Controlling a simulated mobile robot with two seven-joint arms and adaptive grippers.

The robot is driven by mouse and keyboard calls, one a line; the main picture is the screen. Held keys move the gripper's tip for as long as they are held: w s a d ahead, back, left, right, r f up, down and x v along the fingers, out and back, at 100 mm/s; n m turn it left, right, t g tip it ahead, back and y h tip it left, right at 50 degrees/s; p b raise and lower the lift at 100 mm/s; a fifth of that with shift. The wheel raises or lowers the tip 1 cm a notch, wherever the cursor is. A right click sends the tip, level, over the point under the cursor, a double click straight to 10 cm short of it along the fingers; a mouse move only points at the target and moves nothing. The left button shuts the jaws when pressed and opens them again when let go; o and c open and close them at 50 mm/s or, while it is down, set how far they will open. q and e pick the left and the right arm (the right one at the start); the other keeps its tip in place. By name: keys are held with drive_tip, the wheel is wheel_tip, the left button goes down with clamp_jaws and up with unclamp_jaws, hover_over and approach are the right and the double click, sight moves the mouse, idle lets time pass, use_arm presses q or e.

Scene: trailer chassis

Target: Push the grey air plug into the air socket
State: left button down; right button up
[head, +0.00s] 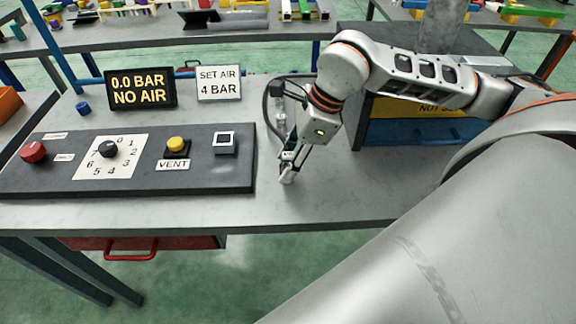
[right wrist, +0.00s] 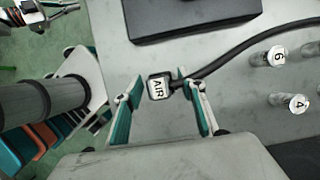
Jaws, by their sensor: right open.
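The air plug (right wrist: 157,87) shows in the right wrist view as a small dark block with a white AIR label. It lies between the teal fingertips of my open right gripper (right wrist: 161,82), with gaps at the sides. A black hose (right wrist: 230,50) runs from it to the upper right.
The panel carries a red knob (head: 34,151), a numbered dial (head: 109,149) and a yellow VENT button (head: 176,144). Behind stand a 0.0 BAR NO AIR display (head: 141,88) and a SET AIR 4 BAR sign (head: 219,83). Numbered cylinders (right wrist: 275,56) stand right of the gripper.

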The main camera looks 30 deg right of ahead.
clamp_jaws()
drive_tip(key=shift+r, duration=0.15)
